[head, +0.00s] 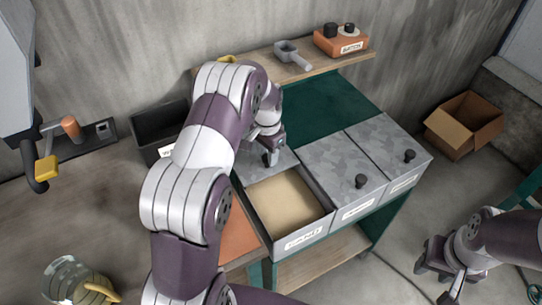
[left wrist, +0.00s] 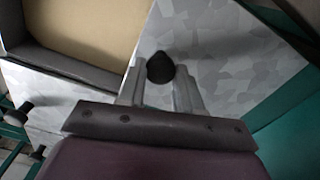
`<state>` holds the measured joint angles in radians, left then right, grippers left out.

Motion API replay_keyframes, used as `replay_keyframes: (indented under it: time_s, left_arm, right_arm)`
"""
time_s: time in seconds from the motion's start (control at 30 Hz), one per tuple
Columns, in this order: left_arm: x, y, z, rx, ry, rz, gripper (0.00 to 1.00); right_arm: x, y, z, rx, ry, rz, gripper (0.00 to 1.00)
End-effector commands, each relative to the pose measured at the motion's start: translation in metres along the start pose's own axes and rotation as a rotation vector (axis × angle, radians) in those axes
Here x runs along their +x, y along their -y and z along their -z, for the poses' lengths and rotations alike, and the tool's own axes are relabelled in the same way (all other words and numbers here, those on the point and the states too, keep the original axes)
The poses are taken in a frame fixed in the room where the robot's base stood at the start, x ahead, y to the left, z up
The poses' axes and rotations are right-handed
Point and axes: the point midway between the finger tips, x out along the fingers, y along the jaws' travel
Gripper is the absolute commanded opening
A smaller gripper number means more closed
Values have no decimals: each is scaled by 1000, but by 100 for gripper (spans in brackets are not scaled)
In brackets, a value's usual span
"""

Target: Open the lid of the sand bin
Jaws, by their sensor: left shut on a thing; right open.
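The left-hand bin of a row (head: 287,201) shows tan, sand-like contents inside. Its label is too small to read surely. Its grey mottled lid (head: 285,160) is at the back of the bin, leaving the front part uncovered. My left gripper (head: 271,158) is at this lid. In the left wrist view its fingers are shut on the lid's black knob (left wrist: 160,67), with the lid (left wrist: 213,55) around it and the tan contents (left wrist: 85,25) at upper left. My right gripper (head: 440,272) is open and empty at lower right, away from the bins.
Two neighbouring bins have closed grey lids with black knobs (head: 361,181) (head: 409,156). A wooden shelf (head: 290,68) behind holds an orange box (head: 341,40). A cardboard box (head: 464,124) stands on the floor at right. A glass jug (head: 78,283) is at lower left.

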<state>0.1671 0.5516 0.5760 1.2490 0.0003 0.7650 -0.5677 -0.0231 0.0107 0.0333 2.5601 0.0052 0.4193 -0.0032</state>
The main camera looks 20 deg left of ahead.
Motion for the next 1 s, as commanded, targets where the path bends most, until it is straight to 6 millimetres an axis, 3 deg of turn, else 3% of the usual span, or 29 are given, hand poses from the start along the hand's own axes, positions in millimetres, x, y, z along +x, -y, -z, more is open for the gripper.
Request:
replay_keyframes:
  time_s: [0.2, 0.23, 0.3, 0.67, 0.93, 1.0]
  left_arm:
    - [-1, 0, 1, 0, -2, 1, 0]
    - [-1, 0, 1, 0, -2, 1, 44]
    - [-1, 0, 1, 0, -2, 1, 60]
    - [-10, 0, 1, 0, -3, 2, 60]
    - [-79, 0, 2, 0, -5, 4, 60]
    - [-107, -1, 1, 1, 0, 1, 60]
  right_arm:
    - [0, 0, 0, 0, 0, 0, 43]
    - [0, 0, 0, 0, 0, 0, 43]
    - [0, 0, 0, 0, 0, 0, 43]
    - [2, 0, 0, 0, 0, 0, 43]
    - [12, 0, -1, 0, 0, 0, 43]
    - [-14, 0, 2, 0, 1, 0, 43]
